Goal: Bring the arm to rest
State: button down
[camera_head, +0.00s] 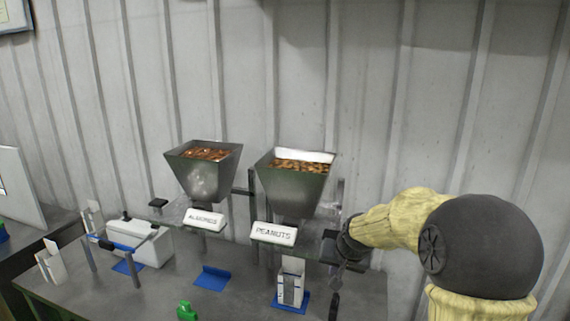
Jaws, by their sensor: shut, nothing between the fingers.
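My arm comes in from the right, with a large dark joint and yellow covers. My gripper (337,278) is at its end, pointing down, shut and empty. It is just right of the peanuts hopper (290,190), near the right end of the shelf. Its fingers are small and dark here, partly blending with the dark parts behind. A white carton (291,283) stands on a blue mat under the peanuts hopper, left of my gripper and apart from it.
The almonds hopper (203,170) stands left of the peanuts one. White labels front both. An empty blue holder (212,278) and a green object (186,311) are on the grey table (235,300). A white box (150,248) sits at the left. A ribbed wall is behind.

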jog(key=s+d+f+n+g+b, duration=0.1)
jog(key=s+f, duration=0.3)
jog(key=s, duration=0.8)
jog(key=s+d+f+n+g+h+b, duration=0.1)
jog(key=s+f, duration=0.4)
jog(key=s, duration=0.7)
jog(key=shift+n+g, duration=0.3)
jog(key=shift+g, duration=0.3)
dwell(1.5)
